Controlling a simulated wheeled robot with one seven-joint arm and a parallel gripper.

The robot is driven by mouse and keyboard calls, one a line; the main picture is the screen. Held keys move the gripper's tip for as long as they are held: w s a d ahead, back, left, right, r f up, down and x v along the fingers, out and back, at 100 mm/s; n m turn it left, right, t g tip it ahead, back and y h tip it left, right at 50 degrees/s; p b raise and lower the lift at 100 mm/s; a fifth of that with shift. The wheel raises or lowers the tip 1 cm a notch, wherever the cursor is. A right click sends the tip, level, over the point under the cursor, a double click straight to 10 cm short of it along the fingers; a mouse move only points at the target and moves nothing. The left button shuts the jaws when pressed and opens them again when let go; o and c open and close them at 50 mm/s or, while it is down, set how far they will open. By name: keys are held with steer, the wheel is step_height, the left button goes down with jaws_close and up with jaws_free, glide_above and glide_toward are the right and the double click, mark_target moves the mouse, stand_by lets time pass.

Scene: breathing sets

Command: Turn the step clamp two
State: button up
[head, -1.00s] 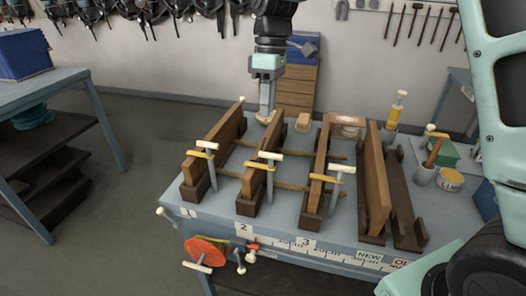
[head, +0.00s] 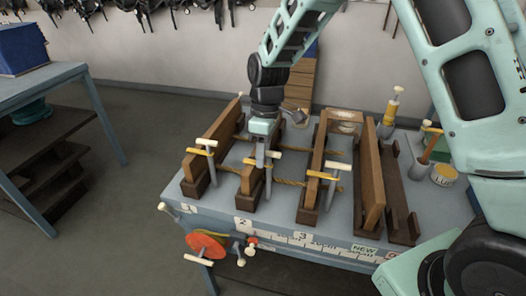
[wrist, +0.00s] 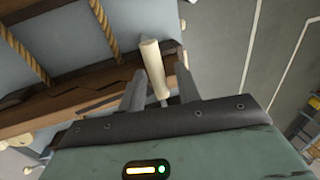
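Step clamp two stands on the second wooden board (head: 226,160), behind the "2" label (head: 243,225). Its pale handle bar (head: 266,148) lies just under my gripper (head: 261,163), which partly hides the clamp. In the wrist view, the pale handle (wrist: 152,55) reaches in between the two grey fingers of my gripper (wrist: 161,82). The fingers are spread, with a gap visible beside the handle. I cannot tell whether either finger touches it.
Similar clamps stand at the left board (head: 203,147) and the third board (head: 326,170), close on either side. Ropes (head: 290,182) run between the boards. A red disc (head: 205,245) hangs at the table's front edge. A yellow tin (head: 443,175) stands at right.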

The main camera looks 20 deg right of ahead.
jaws_close()
steer(key=shift+n, duration=0.3)
steer(key=n, duration=0.4)
steer(key=shift+s+a+h, duration=0.1)
steer(key=shift+s+h, duration=0.25)
steer(key=shift+h, duration=0.05)
steer(key=shift+s+n+h+p, duration=0.2)
steer(key=shift+n+h+p, duration=0.35)
steer(key=shift+n, duration=1.55)
